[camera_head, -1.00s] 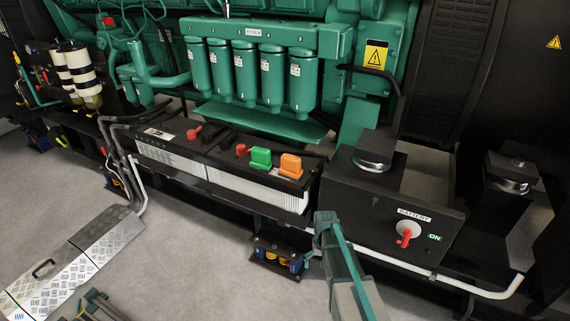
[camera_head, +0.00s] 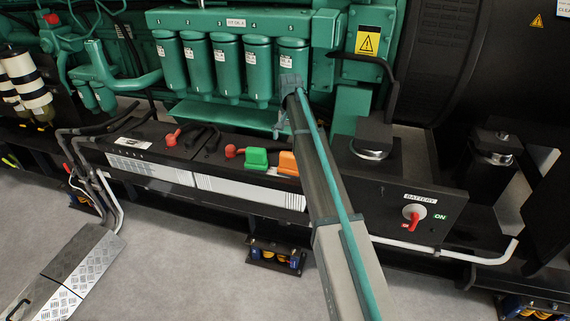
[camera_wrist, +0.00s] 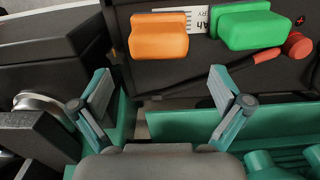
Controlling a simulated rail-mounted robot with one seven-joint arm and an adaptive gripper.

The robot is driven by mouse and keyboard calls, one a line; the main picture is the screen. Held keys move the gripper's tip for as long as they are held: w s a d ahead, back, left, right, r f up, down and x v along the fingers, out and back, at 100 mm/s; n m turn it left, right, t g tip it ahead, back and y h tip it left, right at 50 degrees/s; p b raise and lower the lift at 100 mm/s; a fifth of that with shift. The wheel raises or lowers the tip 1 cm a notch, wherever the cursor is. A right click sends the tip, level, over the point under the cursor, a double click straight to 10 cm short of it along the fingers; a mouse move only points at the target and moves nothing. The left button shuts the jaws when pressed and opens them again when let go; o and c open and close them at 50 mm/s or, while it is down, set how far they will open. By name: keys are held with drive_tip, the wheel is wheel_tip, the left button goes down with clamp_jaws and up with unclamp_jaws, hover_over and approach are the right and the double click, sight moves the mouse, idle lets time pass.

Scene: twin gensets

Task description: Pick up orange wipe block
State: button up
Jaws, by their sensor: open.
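The orange wipe block (camera_head: 287,163) stands on the black top of the battery box (camera_head: 190,149), beside the green block (camera_head: 256,158). My arm covers its right part in the head view. In the wrist view the orange block (camera_wrist: 158,37) shows whole at the upper middle, with the green block (camera_wrist: 250,27) to its right. My gripper (camera_wrist: 160,82) is open and empty, its two fingers spread wide below the orange block in the picture, apart from it. In the head view my gripper (camera_head: 281,125) hangs in front of the green filters, behind and above the block.
Red-capped terminals (camera_head: 172,138) and black cables lie left of the green block. Green filter canisters (camera_head: 227,68) and the engine stand behind. The battery switch panel (camera_head: 400,200) and a black mount (camera_head: 371,148) are to the right.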

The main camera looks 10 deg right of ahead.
sight(290, 159)
drive_tip(key=shift+s+d+f, duration=0.2)
drive_tip(key=shift+d+f, duration=0.05)
drive_tip(key=shift+f, duration=0.1)
drive_tip(key=f, duration=0.3)
drive_tip(key=f+p, duration=0.1)
drive_tip(key=f, duration=0.2)
drive_tip(key=f+p, duration=0.1)
drive_tip(key=f, duration=0.2)
drive_tip(key=shift+w+a+f, duration=0.1)
drive_tip(key=shift+w+f, duration=0.2)
drive_tip(key=shift+f, duration=0.05)
drive_tip(key=c, duration=1)
